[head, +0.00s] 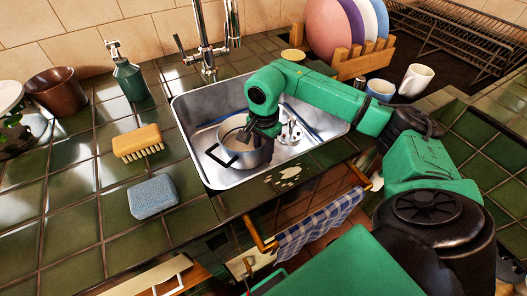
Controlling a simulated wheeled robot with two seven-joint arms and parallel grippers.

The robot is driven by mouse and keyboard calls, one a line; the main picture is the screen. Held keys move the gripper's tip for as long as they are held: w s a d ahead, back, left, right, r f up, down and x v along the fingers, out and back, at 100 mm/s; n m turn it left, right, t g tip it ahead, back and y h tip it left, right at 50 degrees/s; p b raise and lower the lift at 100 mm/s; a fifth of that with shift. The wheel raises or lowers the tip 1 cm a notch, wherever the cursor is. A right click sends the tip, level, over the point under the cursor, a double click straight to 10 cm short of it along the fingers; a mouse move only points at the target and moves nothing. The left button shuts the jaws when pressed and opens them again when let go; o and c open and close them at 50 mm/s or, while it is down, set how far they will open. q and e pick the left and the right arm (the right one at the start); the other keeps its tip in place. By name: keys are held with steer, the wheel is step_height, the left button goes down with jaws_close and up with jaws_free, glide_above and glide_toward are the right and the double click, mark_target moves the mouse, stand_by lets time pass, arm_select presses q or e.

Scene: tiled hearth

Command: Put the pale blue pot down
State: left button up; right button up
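The pale blue pot (250,158), greyish in this light, is upright within the steel sink (208,184). One black loop handle (221,160) points to the front left. I also cannot tell whether the pot's base touches the sink floor. My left gripper is out of view.
A tap (207,50) stands behind the sink. A brush (138,143), a blue sponge (153,197) and a soap bottle (129,78) are on the left counter. A plate rack (362,60) and cups (415,79) stand right. A checked towel (315,225) hangs in front.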

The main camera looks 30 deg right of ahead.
step_height(320, 180, up, 12)
steer(key=shift+f+p, duration=0.15)
steer(key=shift+p, duration=0.15)
